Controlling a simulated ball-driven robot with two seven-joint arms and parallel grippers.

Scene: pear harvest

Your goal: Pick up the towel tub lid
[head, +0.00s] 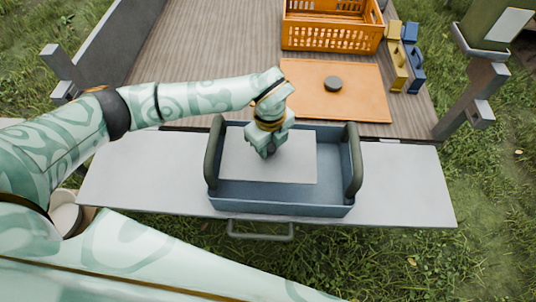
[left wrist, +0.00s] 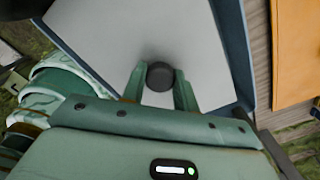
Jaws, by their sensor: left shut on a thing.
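A pale grey flat rectangular lid (head: 295,165) shows within the outline of a blue tub (head: 285,208), over its left and middle part. I cannot tell whether it rests in the tub or is held just above. My left gripper (head: 267,152) reaches down over the lid. In the left wrist view, the left gripper (left wrist: 160,84) has its two fingers on either side of a dark round knob (left wrist: 160,75), shut on it. The pale lid (left wrist: 110,30) spreads out behind the knob. The right gripper is not in view.
The tub has a dark raised handle at each end and stands on a pale ledge (head: 400,190). Behind are an orange panel (head: 310,105) with a dark round piece (head: 333,83), an orange crate (head: 330,38), and yellow (head: 396,62) and blue (head: 413,62) items.

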